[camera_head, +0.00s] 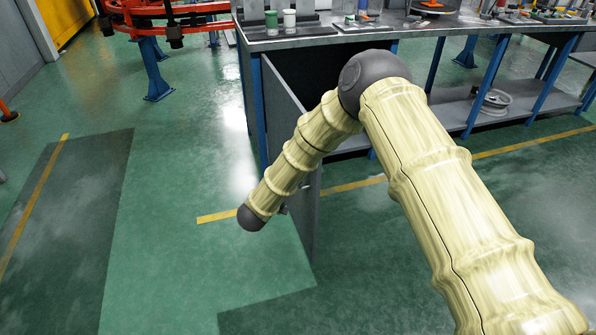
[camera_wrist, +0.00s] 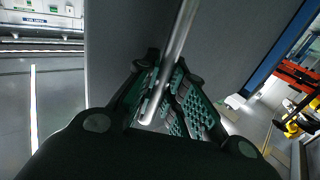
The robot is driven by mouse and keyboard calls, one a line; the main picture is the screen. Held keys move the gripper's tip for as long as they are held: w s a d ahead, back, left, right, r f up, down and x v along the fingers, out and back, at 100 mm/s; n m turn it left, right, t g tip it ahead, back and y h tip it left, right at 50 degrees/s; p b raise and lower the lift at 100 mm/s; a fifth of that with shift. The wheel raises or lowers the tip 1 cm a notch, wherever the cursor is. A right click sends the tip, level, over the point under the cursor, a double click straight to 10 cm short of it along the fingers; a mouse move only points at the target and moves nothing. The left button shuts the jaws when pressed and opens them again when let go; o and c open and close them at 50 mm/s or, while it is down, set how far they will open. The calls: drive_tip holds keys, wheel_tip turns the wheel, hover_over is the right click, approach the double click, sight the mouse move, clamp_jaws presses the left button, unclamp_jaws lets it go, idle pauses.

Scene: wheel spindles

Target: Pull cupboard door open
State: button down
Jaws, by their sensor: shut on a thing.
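The cupboard door (camera_head: 280,110) is a grey panel under the workbench. It stands swung out from the cupboard (camera_head: 312,80), whose dark inside shows behind my arm. In the wrist view the door (camera_wrist: 115,45) fills the middle. A straight metal bar handle (camera_wrist: 184,28) runs down its face and between my fingers. My gripper (camera_wrist: 168,66) is shut on this handle, with a ribbed green-and-black finger on each side. In the head view my arm hides most of the gripper and handle, at the door's outer part.
The workbench top (camera_head: 330,38) carries jars and tools. A lower shelf (camera_head: 455,115) to the right holds a metal wheel rim (camera_head: 495,103). A red machine with a blue leg (camera_head: 153,70) stands at the back left. The green floor left of the door is clear.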

drive_tip(key=shift+w+d+r, duration=0.1)
drive_tip(key=shift+d, duration=0.05)
drive_tip(key=c, duration=1.5)
unclamp_jaws()
drive_tip(key=v, duration=1.2)
drive_tip(key=shift+d, duration=0.15)
